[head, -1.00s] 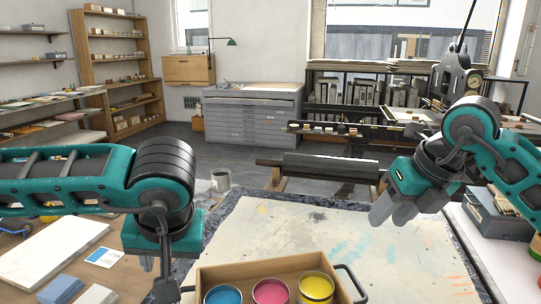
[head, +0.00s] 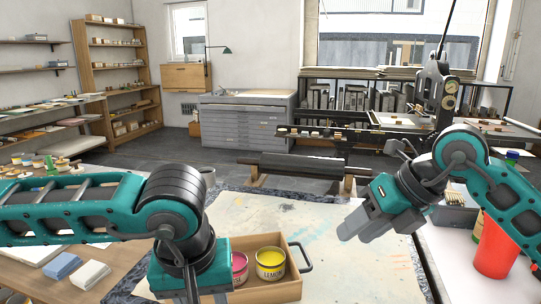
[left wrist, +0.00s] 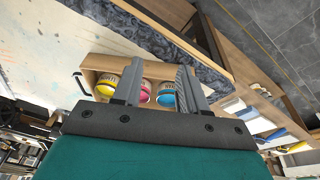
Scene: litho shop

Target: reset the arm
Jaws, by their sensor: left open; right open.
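My left gripper (head: 192,296) points down at the left end of the wooden tray (head: 292,287), its tips cut off by the bottom edge. In the left wrist view its two fingers (left wrist: 158,78) are apart with nothing gripped, in front of the tray (left wrist: 93,68). The tray holds a yellow can (head: 270,263), a pink can (head: 239,268) and a blue can (left wrist: 166,94), which my left arm hides in the head view. My right gripper (head: 352,226) is open and empty above the paint-marked table top (head: 320,225), right of the tray.
A red container (head: 497,248) stands on the white surface at right, partly behind my right arm. A dark roller (head: 300,165) lies beyond the table. Blue and white blocks (head: 62,266) lie on the wooden table at left. The middle table top is mostly clear.

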